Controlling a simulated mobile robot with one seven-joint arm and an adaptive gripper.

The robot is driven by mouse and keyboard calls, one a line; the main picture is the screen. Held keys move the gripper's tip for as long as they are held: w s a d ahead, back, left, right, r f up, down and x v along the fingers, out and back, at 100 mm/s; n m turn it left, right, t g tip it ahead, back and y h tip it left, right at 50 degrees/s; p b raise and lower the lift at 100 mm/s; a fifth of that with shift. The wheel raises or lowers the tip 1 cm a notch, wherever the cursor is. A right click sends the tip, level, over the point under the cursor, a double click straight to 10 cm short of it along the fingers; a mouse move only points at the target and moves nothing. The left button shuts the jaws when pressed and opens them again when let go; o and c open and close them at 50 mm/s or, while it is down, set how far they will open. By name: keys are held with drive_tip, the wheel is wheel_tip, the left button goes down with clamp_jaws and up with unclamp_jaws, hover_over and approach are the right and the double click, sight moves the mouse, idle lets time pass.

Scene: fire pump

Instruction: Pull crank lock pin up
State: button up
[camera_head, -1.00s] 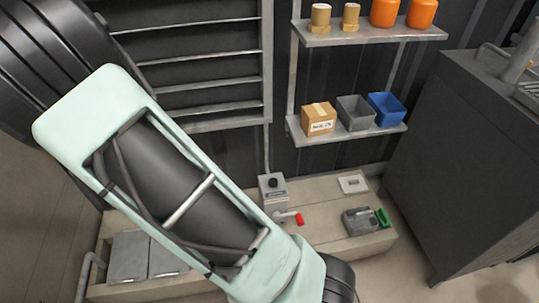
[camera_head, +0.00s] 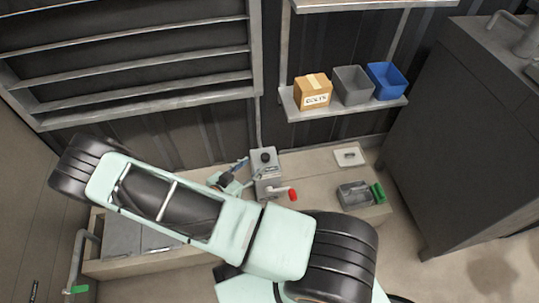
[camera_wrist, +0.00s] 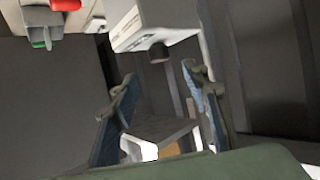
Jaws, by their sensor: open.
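A grey box (camera_head: 269,186) stands on the bench with a black knob, which looks like the lock pin (camera_head: 265,157), on its top. A crank with a red handle (camera_head: 292,194) sticks out to its right. My gripper (camera_head: 251,168) is just left of the box, partly hidden by my arm. In the wrist view, my gripper (camera_wrist: 159,73) is open and empty, with blue-padded fingers apart. The black knob (camera_wrist: 160,53) shows just beyond and between the fingertips, under the tilted, upside-down-looking box (camera_wrist: 150,24). I see no contact with the knob.
The bench (camera_head: 320,210) also holds a grey device with a green handle (camera_head: 378,192) and a white plate (camera_head: 348,156). A shelf (camera_head: 330,107) with a carton (camera_head: 313,92) and bins is above. A dark cabinet (camera_head: 465,140) stands at right.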

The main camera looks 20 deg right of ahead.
sight(264, 158)
drive_tip(key=b+x, duration=0.2)
drive_tip(key=x, duration=0.7)
drive_tip(key=shift+w+d+f, duration=0.1)
drive_tip(key=shift+d+f, duration=0.05)
drive_tip(key=shift+d, duration=0.1)
clamp_jaws()
